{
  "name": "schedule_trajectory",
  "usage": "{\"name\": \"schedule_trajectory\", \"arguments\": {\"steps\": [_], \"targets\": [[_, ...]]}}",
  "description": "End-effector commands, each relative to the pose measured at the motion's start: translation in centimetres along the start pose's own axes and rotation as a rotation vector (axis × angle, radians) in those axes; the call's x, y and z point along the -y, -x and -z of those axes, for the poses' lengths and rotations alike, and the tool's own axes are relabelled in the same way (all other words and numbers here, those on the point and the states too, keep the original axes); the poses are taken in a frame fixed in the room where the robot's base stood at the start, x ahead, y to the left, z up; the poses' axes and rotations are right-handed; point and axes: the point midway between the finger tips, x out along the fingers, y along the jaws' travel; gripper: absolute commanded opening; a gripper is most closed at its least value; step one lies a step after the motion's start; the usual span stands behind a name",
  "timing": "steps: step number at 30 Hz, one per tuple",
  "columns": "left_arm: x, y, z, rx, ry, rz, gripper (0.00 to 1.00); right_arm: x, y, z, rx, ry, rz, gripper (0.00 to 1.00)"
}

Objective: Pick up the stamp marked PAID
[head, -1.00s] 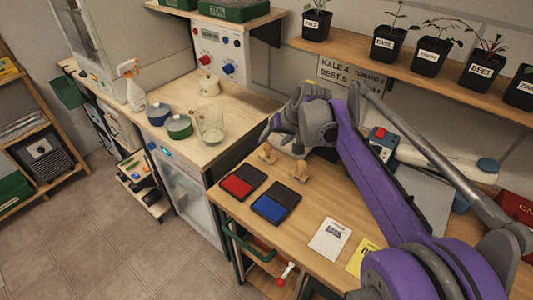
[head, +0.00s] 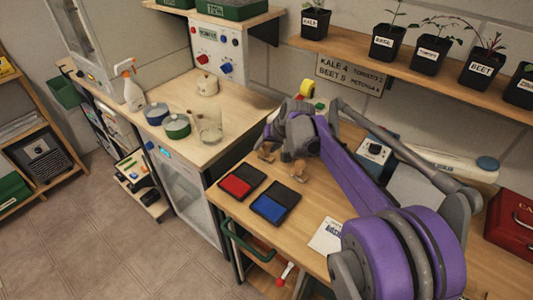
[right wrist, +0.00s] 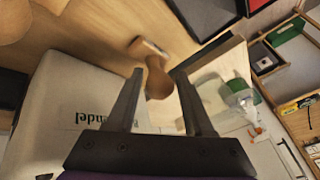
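Two wooden stamps stand on the workbench in the head view: a left one (head: 266,154) and a right one (head: 299,171), partly covered by my right gripper (head: 274,137). No PAID marking is readable on either. In the right wrist view my right gripper (right wrist: 160,98) is open. My left gripper is in neither view.
Red (head: 236,185) and blue (head: 270,208) ink pads lie in front of the stamps. A white box with printed lettering (right wrist: 75,98) is close beside the left finger in the wrist view. A red metal box (head: 510,222) stands at the right. A glass beaker (head: 209,127) is on the neighbouring counter.

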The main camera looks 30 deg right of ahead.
Motion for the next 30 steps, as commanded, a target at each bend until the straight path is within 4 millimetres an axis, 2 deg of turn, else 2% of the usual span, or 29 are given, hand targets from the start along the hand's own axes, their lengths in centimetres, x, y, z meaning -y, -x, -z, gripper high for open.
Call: {"name": "schedule_trajectory", "arguments": {"steps": [1, 8, 20, 30], "targets": [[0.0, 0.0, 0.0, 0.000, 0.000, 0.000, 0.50, 0.0, 0.0, 0.0, 0.000, 0.000, 0.000, 0.41], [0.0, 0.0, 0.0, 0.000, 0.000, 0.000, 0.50, 0.0, 0.0, 0.0, 0.000, 0.000, 0.000, 0.00], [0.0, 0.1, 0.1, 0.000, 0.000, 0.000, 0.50, 0.2, 0.6, 0.3, 0.000, 0.000, 0.000, 0.00], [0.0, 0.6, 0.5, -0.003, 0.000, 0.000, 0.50, 2.0, 6.1, 3.0, 0.000, 0.000, 0.000, 0.00]]}}
